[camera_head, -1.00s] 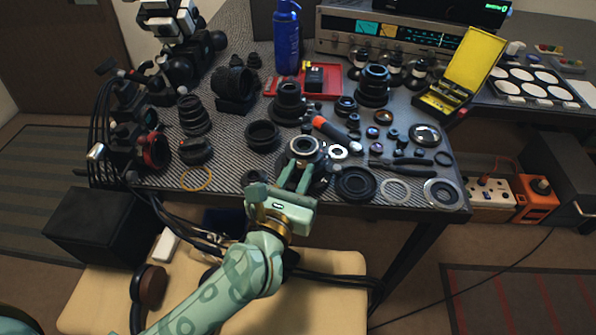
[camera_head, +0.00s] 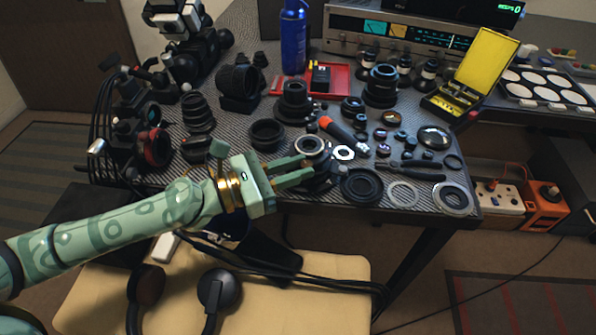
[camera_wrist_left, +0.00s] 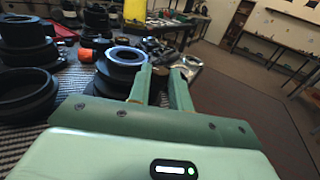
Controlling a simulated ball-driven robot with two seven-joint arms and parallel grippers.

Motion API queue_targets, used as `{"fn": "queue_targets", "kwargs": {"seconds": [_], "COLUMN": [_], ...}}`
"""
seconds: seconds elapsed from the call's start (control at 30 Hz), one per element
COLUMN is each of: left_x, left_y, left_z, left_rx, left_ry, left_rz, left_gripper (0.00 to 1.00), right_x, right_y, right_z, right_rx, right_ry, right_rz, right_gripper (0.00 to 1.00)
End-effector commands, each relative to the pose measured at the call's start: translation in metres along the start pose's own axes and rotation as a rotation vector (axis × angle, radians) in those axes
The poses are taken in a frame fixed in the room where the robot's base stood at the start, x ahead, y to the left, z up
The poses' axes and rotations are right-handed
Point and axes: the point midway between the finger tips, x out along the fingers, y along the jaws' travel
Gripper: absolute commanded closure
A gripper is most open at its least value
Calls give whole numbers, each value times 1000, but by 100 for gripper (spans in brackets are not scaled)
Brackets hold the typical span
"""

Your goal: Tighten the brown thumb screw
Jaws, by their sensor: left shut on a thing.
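My left gripper (camera_head: 309,168) reaches in from the left at the table's front edge, its fingers pointing right. It is shut on the brown thumb screw, which shows only as a small brownish bit between the fingertips in the left wrist view (camera_wrist_left: 180,69). The screw is at the side of a dark lens assembly with a pale ring (camera_head: 310,146) on top. That ring also shows in the left wrist view (camera_wrist_left: 125,56), just left of the fingertips. The fingers hide most of the screw, so its seating cannot be told. My right gripper is not in view.
A hex-shaped silver ring (camera_head: 344,153), a black ring (camera_head: 361,187) and an orange-handled tool (camera_head: 337,129) lie close to the right. Several dark lens parts crowd the table behind, including a black ring (camera_head: 267,134). The space in front of the table edge holds a chair (camera_head: 335,270).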

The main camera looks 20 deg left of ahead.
Motion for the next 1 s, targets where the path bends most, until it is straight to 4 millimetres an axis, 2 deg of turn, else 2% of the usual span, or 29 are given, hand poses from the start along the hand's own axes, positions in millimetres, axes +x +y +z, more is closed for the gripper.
{"fn": "queue_targets", "kwargs": {"seconds": [0.1,0.3,0.77,0.8,0.83,0.87,1.0], "left_x": [0,0,0,0,0,0,0], "left_y": [2,3,3,3,3,3,4], "left_z": [-4,-2,0,0,0,0,0], "left_rx": [0,-2,0,0,0,0,1], "left_ry": [4,2,1,0,0,0,0], "left_rz": [-44,-89,-100,-100,-100,-99,-97], "left_gripper": [100,100,100,71,63,57,57], "right_x": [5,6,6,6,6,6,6], "right_y": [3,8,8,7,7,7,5], "right_z": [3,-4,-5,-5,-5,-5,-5], "right_rx": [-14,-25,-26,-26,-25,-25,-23], "right_ry": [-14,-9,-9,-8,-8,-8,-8], "right_rz": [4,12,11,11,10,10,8], "right_gripper": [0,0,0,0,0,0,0]}}
